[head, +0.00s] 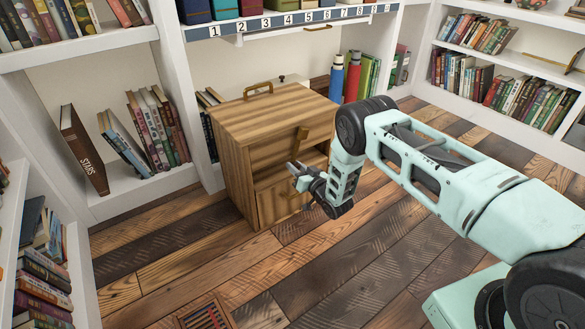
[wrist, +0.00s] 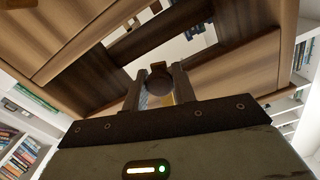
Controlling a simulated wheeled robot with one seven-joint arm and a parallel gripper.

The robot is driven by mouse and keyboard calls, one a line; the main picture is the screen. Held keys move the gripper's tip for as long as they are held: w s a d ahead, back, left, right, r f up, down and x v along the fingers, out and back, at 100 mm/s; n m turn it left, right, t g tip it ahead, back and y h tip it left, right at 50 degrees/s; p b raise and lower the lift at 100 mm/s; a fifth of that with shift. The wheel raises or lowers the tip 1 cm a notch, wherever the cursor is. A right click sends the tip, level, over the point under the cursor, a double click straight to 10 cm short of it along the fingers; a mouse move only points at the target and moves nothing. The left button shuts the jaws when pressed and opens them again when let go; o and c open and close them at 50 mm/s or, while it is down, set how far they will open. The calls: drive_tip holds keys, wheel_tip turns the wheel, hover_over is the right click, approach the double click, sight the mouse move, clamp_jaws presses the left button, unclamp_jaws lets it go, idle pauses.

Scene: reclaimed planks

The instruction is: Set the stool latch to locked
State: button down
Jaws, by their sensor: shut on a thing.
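The wooden cabinet-like stool (head: 232,155) stands on the plank floor against the white shelving, with a handle (head: 258,88) on its top. Its front has an open recess and a lower panel (head: 280,203). My gripper (head: 296,172) is at this front. In the wrist view my gripper (wrist: 158,85) is shut on a small dark round knob (wrist: 158,82), which seems to be the latch. The wooden frame of the stool (wrist: 228,72) surrounds it in that view. The latch's setting cannot be told, and my gripper covers the knob in the head view.
White bookshelves (head: 178,80) line the back, left and right. A numbered strip (head: 290,22) runs above the stool. Red and blue rolls (head: 352,77) stand behind it on the right. A floor grate (head: 205,315) lies at the front.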

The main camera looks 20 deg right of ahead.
drive_tip(key=shift+w+d+f+n, duration=0.15)
drive_tip(key=shift+d+n, duration=0.35)
drive_tip(key=shift+n, duration=0.35)
drive_tip(key=shift+w+d+f+n, duration=0.15)
drive_tip(key=shift+d+n, duration=0.35)
drive_tip(key=shift+n, duration=0.35)
drive_tip(key=shift+d+r, duration=0.1)
drive_tip(key=c, duration=1.2)
unclamp_jaws()
drive_tip(key=shift+s, duration=0.1)
drive_tip(key=p+v, duration=0.7)
drive_tip(key=v, duration=1)
drive_tip(key=shift+s, duration=0.1)
drive_tip(key=shift+r, duration=0.15)
